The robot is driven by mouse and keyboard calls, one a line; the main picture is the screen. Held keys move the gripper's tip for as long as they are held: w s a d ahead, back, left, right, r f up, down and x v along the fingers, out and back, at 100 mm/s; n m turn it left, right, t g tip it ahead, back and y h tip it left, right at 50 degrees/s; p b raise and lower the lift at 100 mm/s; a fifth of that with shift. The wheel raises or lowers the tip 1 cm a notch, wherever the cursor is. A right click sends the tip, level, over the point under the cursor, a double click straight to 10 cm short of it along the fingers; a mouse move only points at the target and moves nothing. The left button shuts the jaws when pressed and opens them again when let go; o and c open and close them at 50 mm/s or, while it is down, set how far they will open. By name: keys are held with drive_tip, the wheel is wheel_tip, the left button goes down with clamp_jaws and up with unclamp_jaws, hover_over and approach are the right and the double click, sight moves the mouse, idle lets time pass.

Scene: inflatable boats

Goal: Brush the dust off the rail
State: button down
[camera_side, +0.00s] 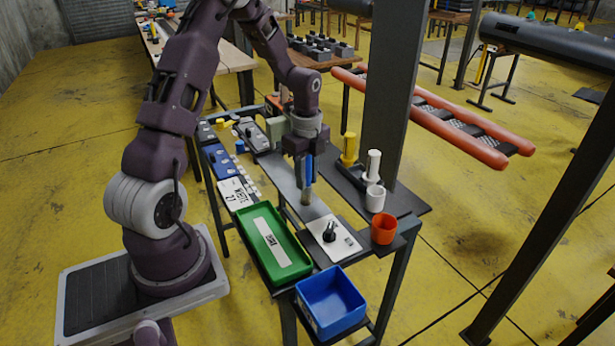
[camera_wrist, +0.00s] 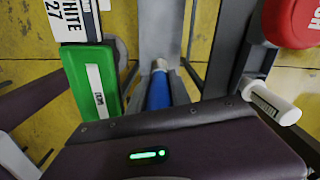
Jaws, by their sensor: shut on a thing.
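My gripper (camera_side: 305,152) points down over the middle of the bench and is shut on a brush (camera_side: 308,172) with a blue handle and tan bristles. The brush hangs roughly upright. Its bristle end is at or just above a long grey metal strip (camera_side: 322,209), which looks like the rail; I cannot tell if they touch. In the wrist view the blue brush (camera_wrist: 158,92) points away from the camera, its pale tip over the grey strip (camera_wrist: 161,28). No dust can be made out.
A green tray (camera_side: 258,244) lies left of the strip, with a blue bin (camera_side: 331,304) in front. A white plate with a black knob (camera_side: 333,241) is at the strip's near end.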

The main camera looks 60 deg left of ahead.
drive_tip(key=shift+a, duration=0.85)
wheel_tip(320, 180, up, 8)
drive_tip(key=shift+a, duration=0.3)
